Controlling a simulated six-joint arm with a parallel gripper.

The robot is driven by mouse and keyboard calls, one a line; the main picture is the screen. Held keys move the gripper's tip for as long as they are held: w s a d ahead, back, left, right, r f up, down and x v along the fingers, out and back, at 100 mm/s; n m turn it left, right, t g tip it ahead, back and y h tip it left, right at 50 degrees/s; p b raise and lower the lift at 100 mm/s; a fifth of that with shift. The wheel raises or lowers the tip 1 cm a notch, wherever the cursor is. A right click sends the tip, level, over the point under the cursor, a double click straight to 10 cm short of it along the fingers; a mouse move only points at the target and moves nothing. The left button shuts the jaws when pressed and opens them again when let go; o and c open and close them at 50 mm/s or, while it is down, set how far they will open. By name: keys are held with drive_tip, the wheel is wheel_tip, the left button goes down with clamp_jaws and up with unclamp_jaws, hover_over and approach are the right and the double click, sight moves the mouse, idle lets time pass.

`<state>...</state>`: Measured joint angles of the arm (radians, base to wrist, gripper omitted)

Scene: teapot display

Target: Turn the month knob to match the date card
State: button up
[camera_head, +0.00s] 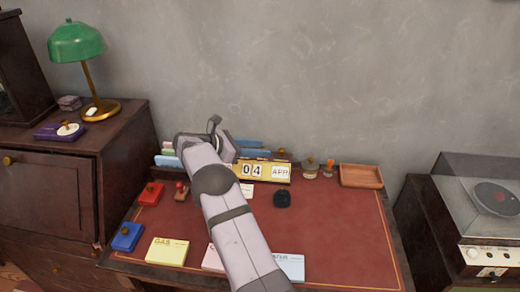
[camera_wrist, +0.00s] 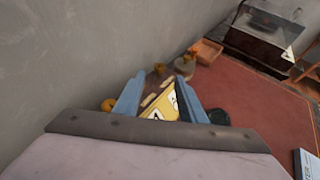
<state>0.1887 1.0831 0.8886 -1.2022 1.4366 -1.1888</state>
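A yellow desk calendar (camera_head: 283,179) stands at the back of the red desk, showing "04" and "APR"; my arm hides its left part. A small brass knob (camera_head: 281,153) shows at its top right, and brass knobs also show in the wrist view (camera_wrist: 158,69). I cannot tell which is the month knob. A small white card (camera_head: 247,190) lies before the calendar, partly hidden and unreadable; I cannot tell if it is the date card. My gripper (camera_wrist: 160,96) is open, its blue fingers apart with the calendar showing between them. I cannot tell whether they touch it.
A black object (camera_head: 282,199) sits in front. Red (camera_head: 151,194) and blue (camera_head: 126,237) pads and a yellow gas card (camera_head: 167,252) lie left. The desk's right side is clear. A wall rises behind.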

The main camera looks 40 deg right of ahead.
drive_tip(key=shift+c, duration=1.4)
drive_tip(key=shift+d+r, duration=0.1)
drive_tip(key=shift+r, duration=0.05)
drive_tip(key=s+r, duration=0.3)
drive_tip(key=r, duration=0.4)
drive_tip(key=n+t, duration=0.4)
approach(280, 151)
drive_tip(key=shift+d+f, duration=0.15)
drive_tip(key=shift+d, duration=0.25)
drive_tip(key=shift+x, duration=3.65)
